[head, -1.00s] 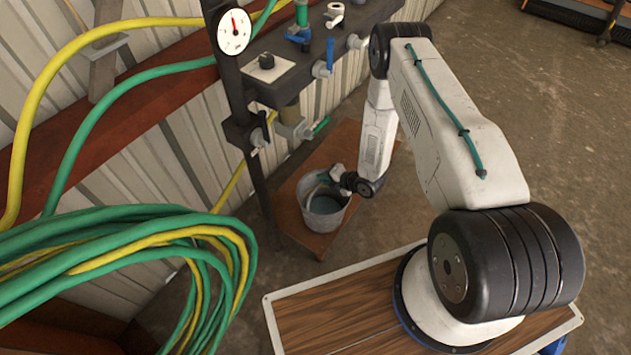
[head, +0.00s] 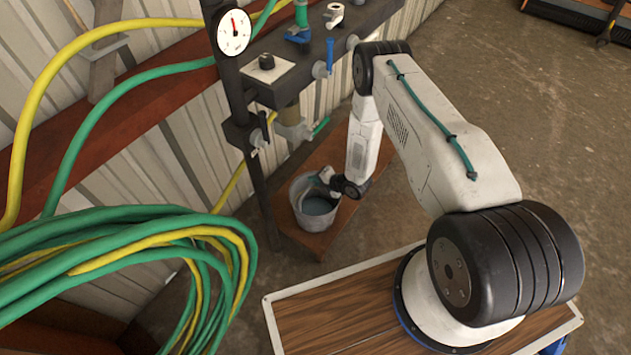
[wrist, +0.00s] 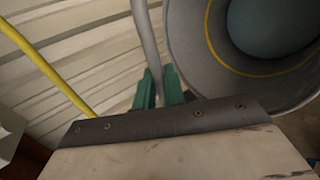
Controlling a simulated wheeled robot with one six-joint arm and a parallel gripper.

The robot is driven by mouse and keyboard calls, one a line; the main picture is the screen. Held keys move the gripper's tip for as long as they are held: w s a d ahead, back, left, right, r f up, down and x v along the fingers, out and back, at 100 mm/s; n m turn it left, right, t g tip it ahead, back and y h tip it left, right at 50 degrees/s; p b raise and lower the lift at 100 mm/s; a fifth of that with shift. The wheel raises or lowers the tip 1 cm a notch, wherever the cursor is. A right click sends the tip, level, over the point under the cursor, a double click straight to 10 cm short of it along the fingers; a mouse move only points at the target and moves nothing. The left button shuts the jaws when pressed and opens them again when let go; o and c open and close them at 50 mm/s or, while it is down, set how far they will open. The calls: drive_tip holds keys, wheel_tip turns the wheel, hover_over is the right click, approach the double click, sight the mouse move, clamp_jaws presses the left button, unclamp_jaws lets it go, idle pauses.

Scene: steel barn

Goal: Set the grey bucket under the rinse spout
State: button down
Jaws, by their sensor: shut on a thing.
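The grey bucket (head: 298,208) is over the low wooden bench by the wall in the head view, its mouth up. Whether its base touches the bench is unclear. In the wrist view the bucket (wrist: 205,60) fills the upper right, with a yellow line inside and a bluish bottom. My gripper (wrist: 160,88) has green fingers shut on a grey bar, apparently the bucket's handle. In the head view my gripper (head: 326,176) is at the bucket's right rim, partly hidden by my wrist.
The wooden bench (head: 325,155) has bare room behind the bucket. A dark post (head: 256,180) with a gauge (head: 234,32) stands close left of it. Coiled green and yellow hoses (head: 120,245) hang at the left. Open concrete floor lies right.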

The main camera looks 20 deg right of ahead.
drive_tip(key=shift+f, duration=0.1)
drive_tip(key=c, duration=1.5)
unclamp_jaws()
